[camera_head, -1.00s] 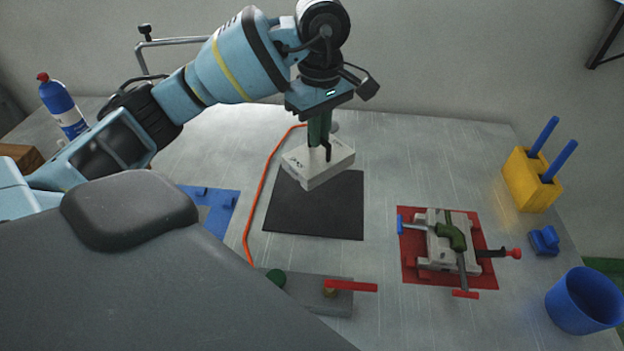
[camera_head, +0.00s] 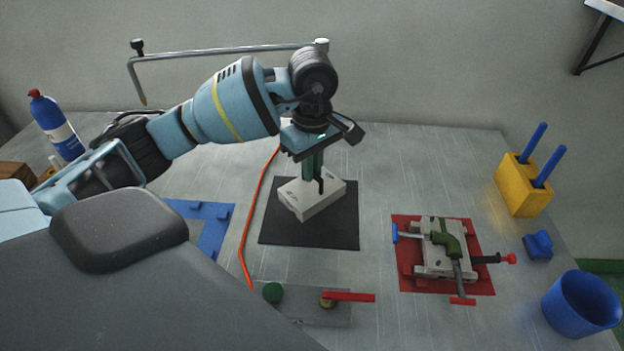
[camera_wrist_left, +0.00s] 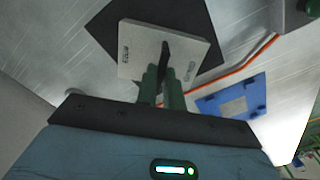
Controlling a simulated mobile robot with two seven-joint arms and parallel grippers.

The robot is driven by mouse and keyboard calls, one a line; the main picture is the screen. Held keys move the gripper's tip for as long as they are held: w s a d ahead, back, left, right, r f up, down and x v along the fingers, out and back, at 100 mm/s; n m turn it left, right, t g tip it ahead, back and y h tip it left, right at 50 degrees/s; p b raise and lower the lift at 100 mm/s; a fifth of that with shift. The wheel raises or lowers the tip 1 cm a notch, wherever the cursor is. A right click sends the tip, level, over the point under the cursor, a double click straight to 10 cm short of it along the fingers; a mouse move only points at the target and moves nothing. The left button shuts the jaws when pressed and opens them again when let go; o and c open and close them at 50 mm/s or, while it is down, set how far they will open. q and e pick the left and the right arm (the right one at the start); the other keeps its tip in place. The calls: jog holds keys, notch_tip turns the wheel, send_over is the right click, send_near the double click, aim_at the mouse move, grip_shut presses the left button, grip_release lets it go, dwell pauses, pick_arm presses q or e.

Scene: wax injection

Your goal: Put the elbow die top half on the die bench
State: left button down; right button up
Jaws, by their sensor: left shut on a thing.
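The elbow die top half, a pale grey block (camera_head: 298,201), is over the black mat (camera_head: 342,232) in the middle of the table. I cannot tell which surface is the die bench. My left gripper (camera_head: 315,184) points down and is shut on the block's upright dark part. In the left wrist view the block (camera_wrist_left: 135,52) lies at the fingertips (camera_wrist_left: 162,76), with the black mat (camera_wrist_left: 107,25) behind it. Whether the block's underside touches the mat is unclear. My right gripper is not in view.
A red mat (camera_head: 408,283) to the right carries a clamped fixture with a green elbow (camera_head: 446,243). A blue plate (camera_head: 214,222) lies left, past an orange cable (camera_head: 255,215). A grey plate with a red lever (camera_head: 350,297) is in front. A blue cup (camera_head: 580,305) stands right.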

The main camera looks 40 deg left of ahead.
aim_at(312, 187)
pick_arm(q)
jog(key=shift+f, duration=1.8)
jog(key=shift+f, duration=0.15)
jog(key=c, duration=1.5)
grip_release()
notch_tip(312, 187, up, 12)
jog(key=shift+r, duration=0.15)
